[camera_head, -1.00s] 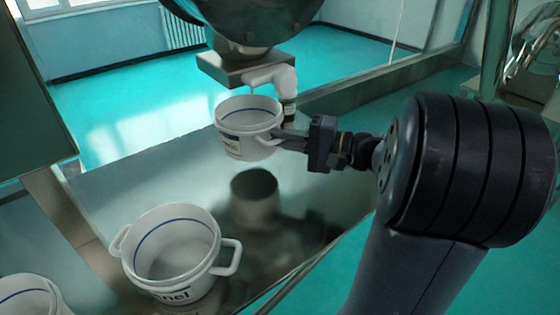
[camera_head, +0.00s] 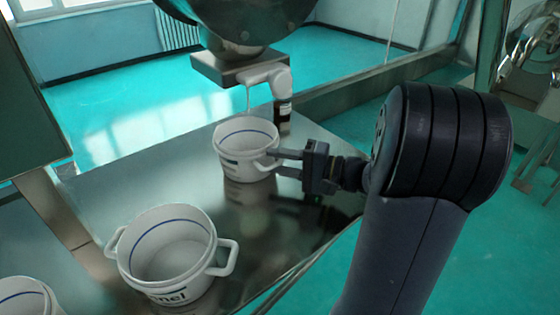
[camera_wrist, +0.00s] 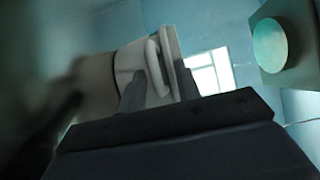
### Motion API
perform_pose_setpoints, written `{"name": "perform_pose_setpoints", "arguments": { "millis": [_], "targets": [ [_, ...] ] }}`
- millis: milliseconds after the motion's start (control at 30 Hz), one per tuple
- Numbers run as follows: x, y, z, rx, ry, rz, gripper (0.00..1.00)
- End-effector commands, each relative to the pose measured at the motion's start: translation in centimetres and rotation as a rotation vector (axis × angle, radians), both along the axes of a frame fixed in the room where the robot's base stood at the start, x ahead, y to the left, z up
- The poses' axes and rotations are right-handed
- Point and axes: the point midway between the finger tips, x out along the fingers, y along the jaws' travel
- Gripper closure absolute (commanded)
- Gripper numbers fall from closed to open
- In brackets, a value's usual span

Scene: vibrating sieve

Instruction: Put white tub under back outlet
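A white tub (camera_head: 245,165) with a blue line inside stands upright on the metal table, below a white spout (camera_head: 262,74). A thin pale stream hangs from the spout's end above the tub's opening. My gripper (camera_head: 279,163) is at the tub's right handle, with its two fingers spread apart. In the wrist view, the tub (camera_wrist: 98,85) and its handle are close up. The handle lies between the fingers of my gripper (camera_wrist: 160,88), with room around it.
A second white tub (camera_head: 165,250) with two handles stands at the front left, and part of a third tub (camera_head: 22,300) shows at the lower left corner. The metal table (camera_head: 120,185) is bare between the tubs. The sieve body (camera_head: 240,20) hangs over the spout.

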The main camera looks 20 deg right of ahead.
Motion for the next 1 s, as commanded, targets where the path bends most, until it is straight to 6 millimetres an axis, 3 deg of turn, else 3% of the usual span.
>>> {"name": "perform_pose_setpoints", "arguments": {
  "millis": [367, 1000],
  "targets": [
    [-0.5, -0.7, 0.0, 0.000, -0.001, -0.002, 0.68],
    [-6.8, -8.8, 0.3, 0.001, -0.001, -0.003, 0.68]
  ]
}}
